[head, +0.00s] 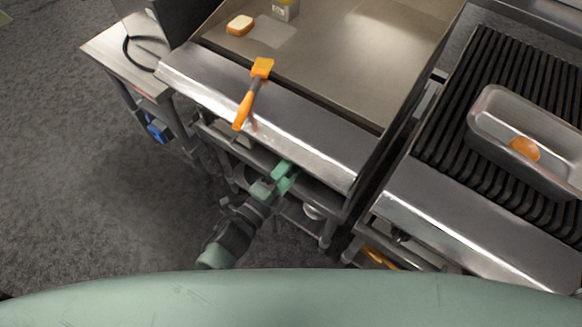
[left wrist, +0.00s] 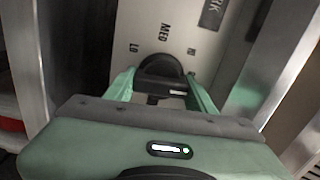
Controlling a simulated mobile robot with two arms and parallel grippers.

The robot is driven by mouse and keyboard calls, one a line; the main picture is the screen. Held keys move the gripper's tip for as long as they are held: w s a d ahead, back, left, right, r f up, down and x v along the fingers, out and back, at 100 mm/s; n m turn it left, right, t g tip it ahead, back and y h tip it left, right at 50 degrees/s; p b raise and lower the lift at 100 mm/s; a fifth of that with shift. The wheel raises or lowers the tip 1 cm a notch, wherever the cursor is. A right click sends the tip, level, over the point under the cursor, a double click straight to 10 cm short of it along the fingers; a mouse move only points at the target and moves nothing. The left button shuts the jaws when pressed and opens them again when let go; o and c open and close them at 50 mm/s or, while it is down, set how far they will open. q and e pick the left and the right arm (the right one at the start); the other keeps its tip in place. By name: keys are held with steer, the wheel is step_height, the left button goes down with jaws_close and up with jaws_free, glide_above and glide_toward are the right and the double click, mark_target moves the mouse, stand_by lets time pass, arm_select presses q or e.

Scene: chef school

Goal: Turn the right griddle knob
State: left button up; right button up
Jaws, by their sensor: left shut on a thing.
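The griddle (head: 340,50) is a flat steel plate with a front ledge. My left gripper (head: 284,174) reaches under the right part of this ledge, which hides the knob in the head view. In the left wrist view, a dark round knob (left wrist: 160,68) sits on a pale panel marked LO, MED and HI. My left gripper's green fingers (left wrist: 160,86) are on both sides of the knob and shut on it. My right gripper is in neither view.
An orange-handled spatula (head: 250,94) lies across the griddle's front ledge. A bread-like piece (head: 240,25) rests on the griddle. A ridged grill (head: 460,120) with a steel pan (head: 490,98) stands to the right. Open floor (head: 80,200) lies to the left.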

arm_select(q)
steer(key=shift+f+m, duration=0.1)
steer(key=shift+m, duration=0.4)
steer(key=o, duration=1.4)
steer(key=shift+s+a, duration=0.1)
steer(key=shift+b+v, duration=0.5)
steer(key=shift+v, duration=3.3)
